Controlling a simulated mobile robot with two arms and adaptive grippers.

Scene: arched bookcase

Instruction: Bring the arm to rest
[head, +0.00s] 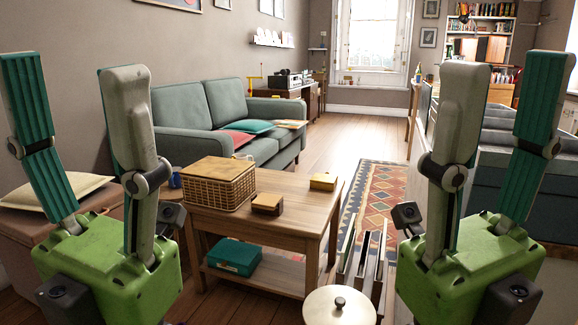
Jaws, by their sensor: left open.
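My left gripper (73,66) stands upright at the left of the head view, its green body low and its two fingers pointing up. The fingers are wide apart, with nothing between them. My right gripper (506,68) stands upright in the same way at the right. Its fingers are also apart and empty. Neither gripper can be seen holding anything.
A round lid (339,308) is in front. A grey sofa (215,110) stands behind. Open floor (345,135) lies beyond.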

